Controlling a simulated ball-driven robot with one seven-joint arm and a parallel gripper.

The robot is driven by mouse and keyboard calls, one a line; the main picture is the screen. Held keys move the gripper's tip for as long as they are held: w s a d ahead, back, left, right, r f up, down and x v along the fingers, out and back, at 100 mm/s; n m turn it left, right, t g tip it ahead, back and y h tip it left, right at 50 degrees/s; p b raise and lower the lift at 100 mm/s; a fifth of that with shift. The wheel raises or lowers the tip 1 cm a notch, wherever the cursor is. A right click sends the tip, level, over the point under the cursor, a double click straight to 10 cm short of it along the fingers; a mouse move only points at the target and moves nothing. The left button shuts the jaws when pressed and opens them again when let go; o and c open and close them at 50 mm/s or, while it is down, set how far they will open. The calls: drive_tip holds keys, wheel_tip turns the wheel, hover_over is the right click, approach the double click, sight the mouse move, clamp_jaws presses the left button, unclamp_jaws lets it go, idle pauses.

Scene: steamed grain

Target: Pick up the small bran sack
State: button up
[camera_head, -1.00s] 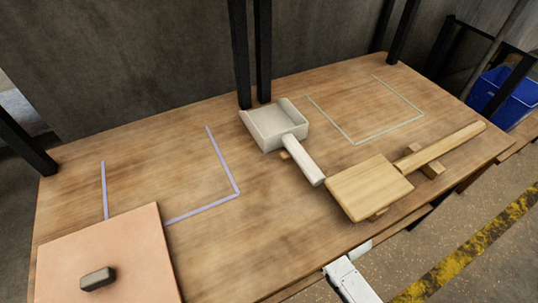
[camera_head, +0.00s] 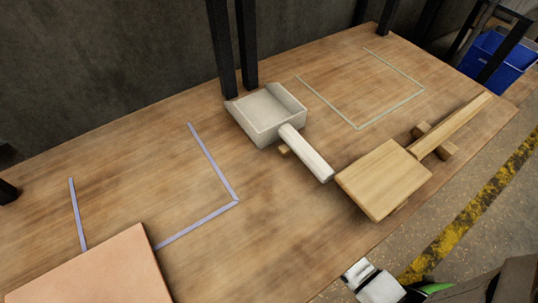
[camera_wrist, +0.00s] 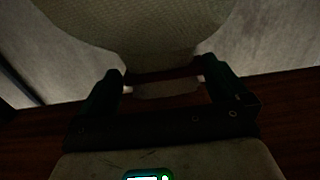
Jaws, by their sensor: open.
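A pale, woven, rounded sack-like shape (camera_wrist: 135,28) fills the top middle of the wrist view. I take it for the small bran sack, though its size and full outline are cut off. My gripper (camera_wrist: 163,84) is open just below it in that view, with a dark finger on each side. A narrower pale part shows between the fingers; the picture is too dark to tell whether they touch it. No sack can be made out for sure in the head view.
On the wooden table (camera_head: 265,235) lie a white scoop (camera_head: 268,115), a wooden paddle (camera_head: 385,180) and a tan board (camera_head: 95,275). Dark posts (camera_head: 222,50) rise behind the scoop. A blue bin (camera_head: 498,62) stands beyond the far right. The outlined areas are bare.

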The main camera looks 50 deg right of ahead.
drive_tip(key=b+x, duration=0.1)
drive_tip(key=x, duration=0.1)
drive_tip(key=shift+w+a+b, duration=0.1)
drive_tip(key=shift+w+b, duration=0.2)
drive_tip(key=shift+w, duration=0.15)
drive_tip(key=shift+x, duration=0.85)
drive_tip(key=shift+r, duration=0.1)
drive_tip(key=shift+c, duration=0.5)
clamp_jaws()
drive_tip(key=shift+r, duration=0.35)
